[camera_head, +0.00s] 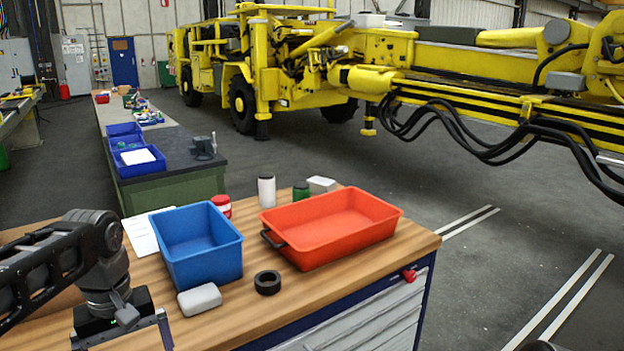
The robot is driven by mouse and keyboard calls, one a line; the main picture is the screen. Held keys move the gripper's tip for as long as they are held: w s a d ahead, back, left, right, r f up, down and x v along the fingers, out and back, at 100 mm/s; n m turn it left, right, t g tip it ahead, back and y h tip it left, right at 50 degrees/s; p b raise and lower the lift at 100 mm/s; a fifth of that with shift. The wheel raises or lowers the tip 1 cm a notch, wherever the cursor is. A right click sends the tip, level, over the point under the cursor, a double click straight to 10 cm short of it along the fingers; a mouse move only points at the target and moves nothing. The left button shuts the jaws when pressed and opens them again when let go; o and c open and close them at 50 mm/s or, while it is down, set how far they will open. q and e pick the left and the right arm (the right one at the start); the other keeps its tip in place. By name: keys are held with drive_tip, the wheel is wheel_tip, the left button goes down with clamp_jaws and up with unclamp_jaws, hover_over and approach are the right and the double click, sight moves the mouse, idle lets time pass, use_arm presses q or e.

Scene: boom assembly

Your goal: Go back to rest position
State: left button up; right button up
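My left arm comes in from the left. My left gripper (122,342) points down over the front left of the wooden workbench (262,318). Its two fingers look spread apart, with nothing seen between them, but the tips are cut off by the lower edge. My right gripper is not in view; only a small dark part shows at the bottom edge on the right, and I cannot tell what it is.
On the bench are a blue bin (200,245), an orange tray (335,225), a grey block (199,299), a black ring (267,282), and several jars behind. A yellow machine (300,70) stands beyond. The floor at right (500,270) is clear.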

use_arm(q)
drive_tip(key=w+d+f+m+h, duration=0.15)
drive_tip(key=d+f, duration=0.45)
drive_tip(key=f, duration=0.6)
drive_tip(key=w+d+f+m+h, duration=0.15)
drive_tip(key=d+f, duration=0.45)
drive_tip(key=f, duration=0.7)
drive_tip(key=s+d+f+m+b, duration=0.1)
drive_tip(key=s+d+f, duration=0.5)
drive_tip(key=s+f, duration=0.3)
drive_tip(key=s+d+f+m+h, duration=0.1)
drive_tip(key=s+d+f, duration=0.5)
drive_tip(key=s+f, duration=0.3)
wheel_tip(320, 180, down, 2)
drive_tip(key=shift+s+d+f+m+b, duration=0.15)
drive_tip(key=shift+s+f+m+b, duration=0.05)
drive_tip(key=shift+s+m+b, duration=0.15)
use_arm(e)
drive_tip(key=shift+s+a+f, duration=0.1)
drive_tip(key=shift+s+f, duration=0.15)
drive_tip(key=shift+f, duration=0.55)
use_arm(q)
drive_tip(key=shift+c, duration=0.2)
